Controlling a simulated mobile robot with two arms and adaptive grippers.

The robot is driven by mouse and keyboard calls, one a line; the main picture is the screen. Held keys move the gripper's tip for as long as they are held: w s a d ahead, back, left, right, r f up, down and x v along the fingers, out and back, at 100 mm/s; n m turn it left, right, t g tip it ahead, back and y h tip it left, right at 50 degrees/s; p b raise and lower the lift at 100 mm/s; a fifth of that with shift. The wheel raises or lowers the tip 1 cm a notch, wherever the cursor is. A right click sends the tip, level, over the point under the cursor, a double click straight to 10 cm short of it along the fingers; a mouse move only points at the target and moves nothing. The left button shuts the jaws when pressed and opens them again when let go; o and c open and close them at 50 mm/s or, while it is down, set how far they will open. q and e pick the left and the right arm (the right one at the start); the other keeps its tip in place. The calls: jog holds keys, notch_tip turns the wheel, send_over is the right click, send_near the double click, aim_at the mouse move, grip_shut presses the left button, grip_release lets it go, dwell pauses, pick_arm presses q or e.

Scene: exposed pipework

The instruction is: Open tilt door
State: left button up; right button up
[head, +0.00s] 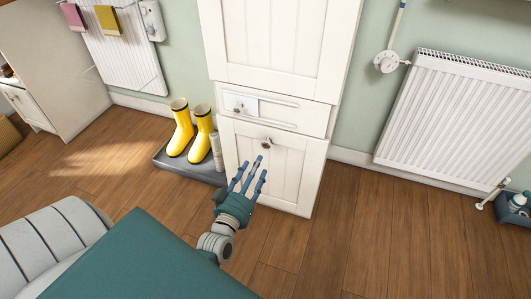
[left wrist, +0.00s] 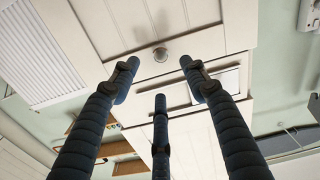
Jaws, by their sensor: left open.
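The tilt door (head: 288,178) is the white panelled lower front of a tall white cabinet. It looks shut, with a small round metal knob (head: 266,141) near its top edge. The knob also shows in the left wrist view (left wrist: 160,54), where the picture is turned over. My left gripper (head: 252,168) is open and empty, with its three blue fingers spread and pointing toward the door. In the head view the fingertips are just below and left of the knob. In the left wrist view the knob lies beyond the fingertips, between the two outer ones. My right gripper is not in view.
A white drawer front (head: 290,114) and a tall upper door (head: 275,45) are above the tilt door. Yellow boots (head: 181,130) stand on a dark tray (head: 172,167) at the left. A white radiator (head: 455,120) is at the right. The wooden floor (head: 340,235) before the cabinet is clear.

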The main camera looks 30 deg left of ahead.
aim_at(266, 147)
pick_arm(q)
jog(key=b+x, duration=0.1)
jog(key=x, duration=0.4)
jog(key=shift+b+x, duration=0.45)
jog(key=shift+x, duration=2.1)
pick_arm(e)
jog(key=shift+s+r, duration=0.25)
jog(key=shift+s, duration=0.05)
pick_arm(q)
jog(key=shift+f, duration=0.1)
grip_shut()
